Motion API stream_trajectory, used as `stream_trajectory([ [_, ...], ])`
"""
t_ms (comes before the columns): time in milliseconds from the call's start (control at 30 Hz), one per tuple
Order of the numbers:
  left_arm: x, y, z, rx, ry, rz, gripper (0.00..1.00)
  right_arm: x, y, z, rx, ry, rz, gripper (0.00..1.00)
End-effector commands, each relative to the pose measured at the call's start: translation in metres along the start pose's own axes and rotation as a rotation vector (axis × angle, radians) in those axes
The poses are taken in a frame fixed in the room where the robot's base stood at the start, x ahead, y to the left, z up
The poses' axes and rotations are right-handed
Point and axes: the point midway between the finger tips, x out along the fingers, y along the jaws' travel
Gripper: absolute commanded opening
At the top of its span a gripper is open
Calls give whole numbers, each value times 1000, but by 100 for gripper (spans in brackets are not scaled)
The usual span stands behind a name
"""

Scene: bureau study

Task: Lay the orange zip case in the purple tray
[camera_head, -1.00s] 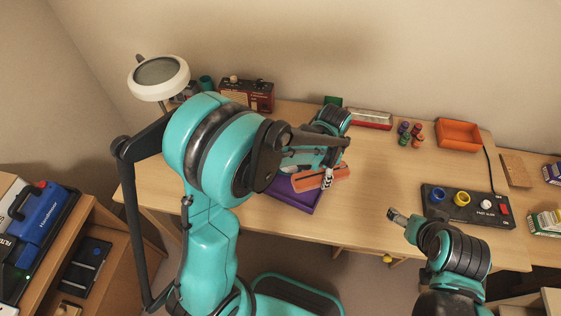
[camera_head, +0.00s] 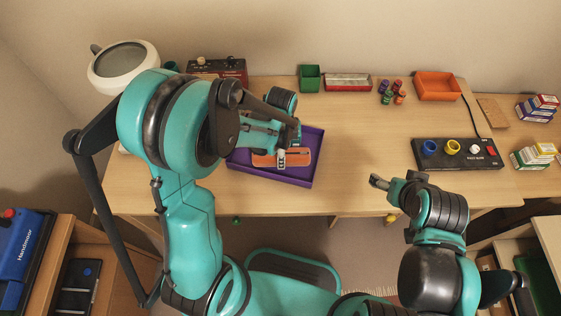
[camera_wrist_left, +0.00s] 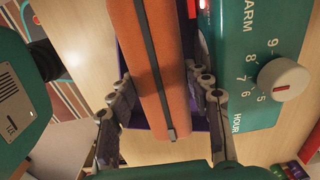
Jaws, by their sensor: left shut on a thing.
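The orange zip case (camera_head: 297,158) has a dark stripe along its length. My left gripper (camera_head: 281,158) is shut on it around its middle. In the head view the case lies level across the picture, within the outline of the purple tray (camera_head: 298,182). I cannot tell whether it touches the tray floor. In the left wrist view the case (camera_wrist_left: 160,70) runs between the two fingers (camera_wrist_left: 161,100), with purple tray showing behind it. My arm hides the tray's left part.
A teal device with a white dial (camera_wrist_left: 283,78) is close beside the case in the left wrist view. A red-brown radio-like box (camera_head: 218,69), green bin (camera_head: 310,78) and orange bin (camera_head: 437,85) stand at the back. A black switch panel (camera_head: 457,154) is at right. The desk between is clear.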

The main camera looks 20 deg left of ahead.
Motion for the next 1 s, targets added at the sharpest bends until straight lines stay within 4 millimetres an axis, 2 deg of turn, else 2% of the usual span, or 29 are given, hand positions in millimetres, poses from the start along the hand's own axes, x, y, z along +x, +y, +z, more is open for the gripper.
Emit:
stream_trajectory([
  [67,4,0,2,0,0,0,12,2,0,1,0,0,0,74],
  [100,8,0,2,0,0,0,7,4,0,2,0,0,0,74],
  [133,12,0,2,0,0,0,7,5,0,4,0,0,0,74],
  [167,17,0,2,0,0,0,0,8,0,5,0,0,0,74],
  [333,42,0,1,0,0,0,0,18,0,13,0,0,0,74],
  [633,42,0,1,0,0,0,0,17,0,12,0,0,0,74],
  [667,42,0,1,0,0,0,54,17,0,12,0,0,0,74],
  [700,42,0,1,0,0,0,58,17,0,12,0,0,0,74],
  [1000,40,0,1,0,0,0,58,16,0,11,0,0,0,74],
])
